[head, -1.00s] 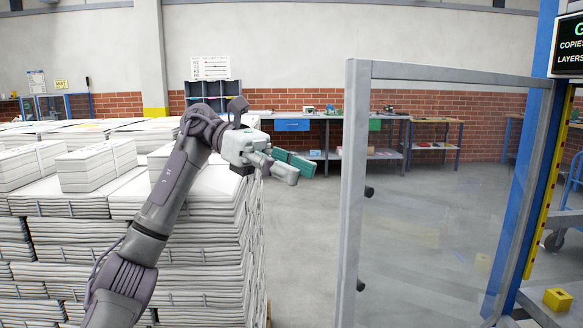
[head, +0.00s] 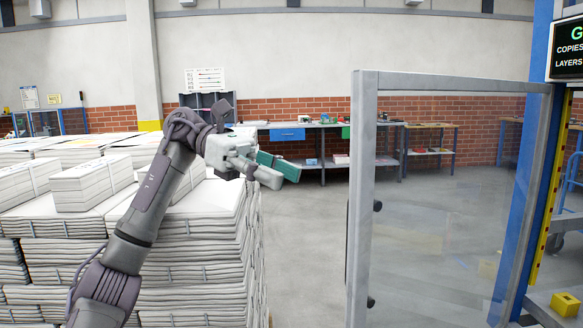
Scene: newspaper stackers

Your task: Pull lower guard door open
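The guard door (head: 362,180) is a clear panel in a grey metal frame, right of centre in the head view. Its far side meets the blue post (head: 529,160), and its near upright edge stands toward me. My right gripper is not in view.
Tall stacks of bundled newspapers (head: 190,262) fill the left, below and behind my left arm. Clear grey floor (head: 305,245) lies between them and the door. Workbenches (head: 322,132) line the brick wall. A yellow block (head: 565,304) sits at lower right.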

